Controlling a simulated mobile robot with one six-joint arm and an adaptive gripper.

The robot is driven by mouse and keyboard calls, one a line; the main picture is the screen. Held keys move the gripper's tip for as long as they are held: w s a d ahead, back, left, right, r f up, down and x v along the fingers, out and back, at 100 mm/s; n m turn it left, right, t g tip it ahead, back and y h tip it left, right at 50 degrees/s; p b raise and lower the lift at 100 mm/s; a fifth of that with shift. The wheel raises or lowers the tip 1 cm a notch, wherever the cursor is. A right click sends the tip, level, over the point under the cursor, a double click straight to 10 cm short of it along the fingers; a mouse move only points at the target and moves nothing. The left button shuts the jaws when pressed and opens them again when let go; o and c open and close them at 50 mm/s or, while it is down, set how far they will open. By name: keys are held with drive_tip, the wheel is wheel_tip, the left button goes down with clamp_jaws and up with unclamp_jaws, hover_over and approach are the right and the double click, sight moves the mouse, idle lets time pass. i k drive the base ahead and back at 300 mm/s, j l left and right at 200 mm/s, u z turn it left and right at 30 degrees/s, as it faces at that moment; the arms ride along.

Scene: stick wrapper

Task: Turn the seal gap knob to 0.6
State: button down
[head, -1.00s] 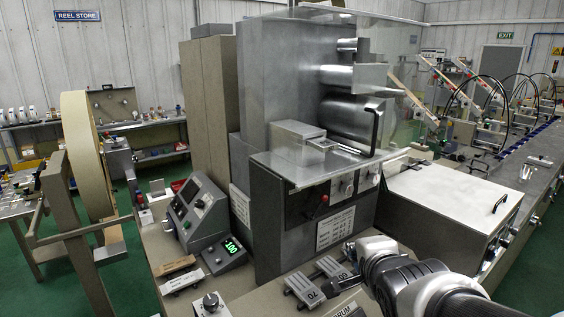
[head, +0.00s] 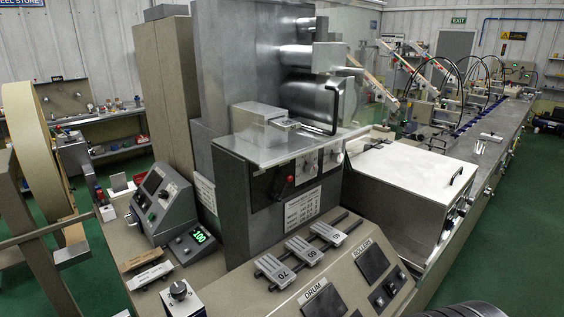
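Several knobs show in the head view, and I cannot read which one is the seal gap knob. A round silver and black knob (head: 179,290) stands on a small light plate at the bottom left; its scale marks are too small to read. Two small dials, a left one (head: 310,166) and a right one (head: 335,155), sit on the dark front panel of the machine. My gripper is out of the picture. Only a dark ridged part of my arm shows at the bottom right edge, apart from all the knobs.
Slider blocks marked 70, 65 and 60 (head: 328,233) lie on rails beside the DRUM and ROLLER panels. A green display (head: 199,236) reads 100. A white-topped box (head: 413,172) stands at the right.

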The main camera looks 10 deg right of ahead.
sight(311, 168)
drive_tip(key=i+l+z, duration=0.25)
drive_tip(key=l, duration=0.35)
drive_tip(key=i+l+z, duration=0.3)
drive_tip(key=i+l, duration=0.2)
